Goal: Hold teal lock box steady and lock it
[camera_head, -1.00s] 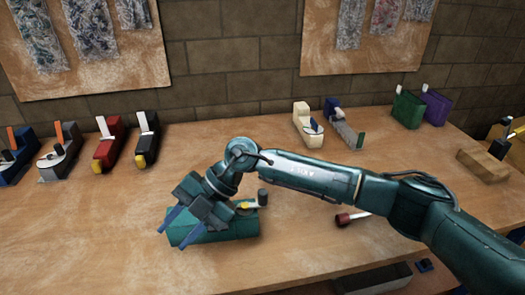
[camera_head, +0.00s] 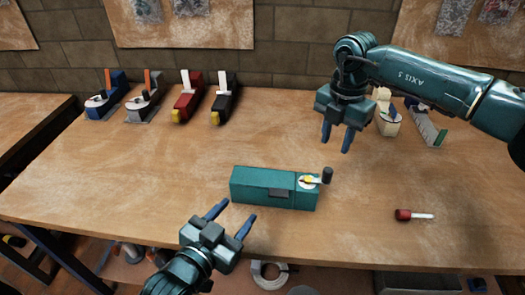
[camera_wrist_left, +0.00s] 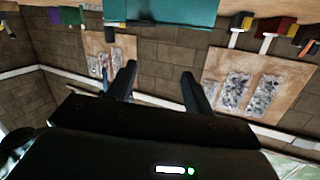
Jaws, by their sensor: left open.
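The teal lock box (camera_head: 255,188) lies lengthwise on the table. Its right end carries a white disc with a yellow centre (camera_head: 308,181) and a crank with an upright black knob (camera_head: 327,175). My left gripper (camera_head: 235,212) is open and empty at the box's near left side, apart from it. In the left wrist view the open left fingers (camera_wrist_left: 158,72) show below a teal surface of the box (camera_wrist_left: 175,12). My right gripper (camera_head: 337,143) is open and empty, raised behind and above the crank, touching nothing.
A red-handled screwdriver (camera_head: 405,215) lies right of the box. Blue, grey, red (camera_head: 187,98) and black devices stand at the back left. A cream device (camera_head: 386,122) stands behind my right arm. The table left of the box is clear.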

